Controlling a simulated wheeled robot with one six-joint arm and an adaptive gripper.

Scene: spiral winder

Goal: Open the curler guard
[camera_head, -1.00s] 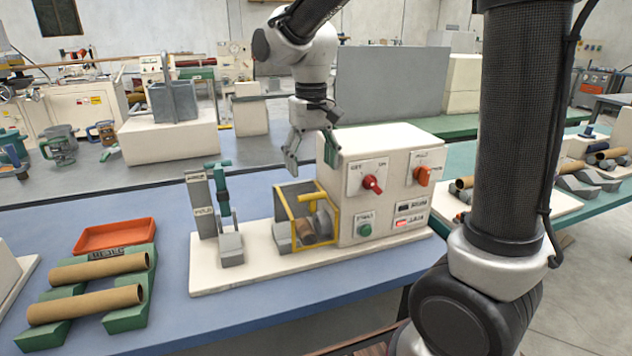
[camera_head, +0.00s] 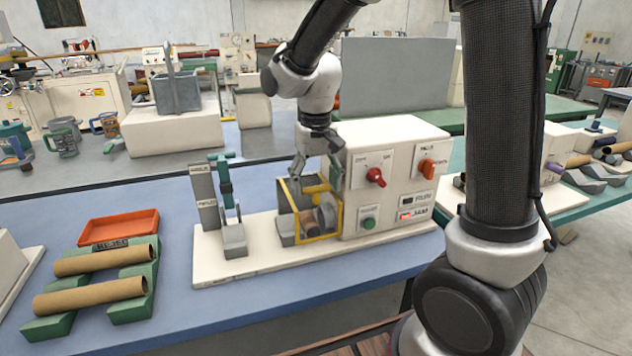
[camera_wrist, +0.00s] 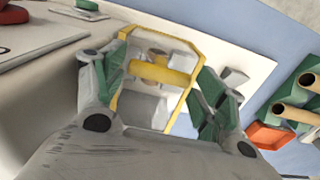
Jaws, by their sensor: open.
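The curler guard (camera_head: 322,238) is a yellow frame around a grey and brown mechanism, to the left of the cream control box. It looks closed over the mechanism. Its yellow handle bar (camera_head: 316,188) runs across its upper part. My gripper (camera_head: 316,180) points down over the top of the guard, open, with one finger toward each end of the bar. In the wrist view the bar (camera_wrist: 160,72) lies between my spread fingers (camera_wrist: 166,66), and the frame (camera_wrist: 165,34) shows around it. I cannot tell whether a finger touches the guard.
The cream control box (camera_head: 385,145) with a red knob (camera_head: 375,177), an orange switch (camera_head: 426,168) and a green button (camera_head: 369,223) stands close on the right. A grey post (camera_head: 204,199) and a green-handled clamp (camera_head: 226,190) stand left. Cardboard tubes (camera_head: 90,295) lie on green cradles.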

